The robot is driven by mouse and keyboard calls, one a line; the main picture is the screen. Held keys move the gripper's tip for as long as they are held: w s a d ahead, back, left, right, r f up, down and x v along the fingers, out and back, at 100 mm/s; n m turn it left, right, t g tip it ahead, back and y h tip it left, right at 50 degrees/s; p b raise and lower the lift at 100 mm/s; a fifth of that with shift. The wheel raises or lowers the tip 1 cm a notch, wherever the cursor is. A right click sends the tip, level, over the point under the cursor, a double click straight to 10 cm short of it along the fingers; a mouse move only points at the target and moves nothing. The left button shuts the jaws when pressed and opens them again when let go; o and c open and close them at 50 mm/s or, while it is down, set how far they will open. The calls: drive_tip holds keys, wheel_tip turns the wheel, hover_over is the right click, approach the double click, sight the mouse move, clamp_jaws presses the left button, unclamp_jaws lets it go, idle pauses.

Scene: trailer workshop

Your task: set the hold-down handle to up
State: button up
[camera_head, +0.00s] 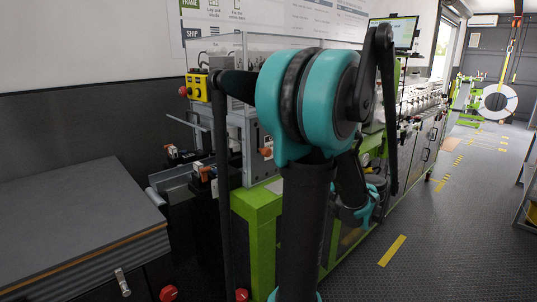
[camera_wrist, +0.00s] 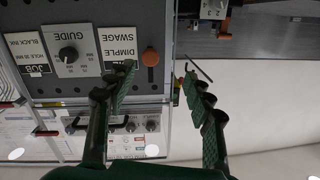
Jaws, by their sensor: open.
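An orange-ended handle (camera_wrist: 150,57) sticks out from a dark slotted plate beside the "SWAGE DIMPLE" label in the wrist view, which looks upside down. An orange knob on the machine's side also shows in the head view (camera_head: 265,152). I cannot tell from a label which handle is the hold-down. Contact is not visible. In the head view my arm hides the gripper and part of the machine.
A control panel with a black GUIDE knob (camera_wrist: 68,54) is beside the handle. Small clamp-like parts with orange tops (camera_head: 205,172) stand left of the machine. A yellow button box (camera_head: 197,85) is above, and a grey sheet stack (camera_head: 75,215) lies left.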

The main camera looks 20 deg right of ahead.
drive_tip(key=shift+t, duration=0.5)
drive_tip(key=x, duration=0.5)
drive_tip(key=d+r+x, duration=0.1)
drive_tip(key=x, duration=1)
drive_tip(key=shift+w+d+r, duration=0.2)
drive_tip(key=shift+w+d, duration=0.1)
drive_tip(key=shift+d, duration=0.05)
clamp_jaws()
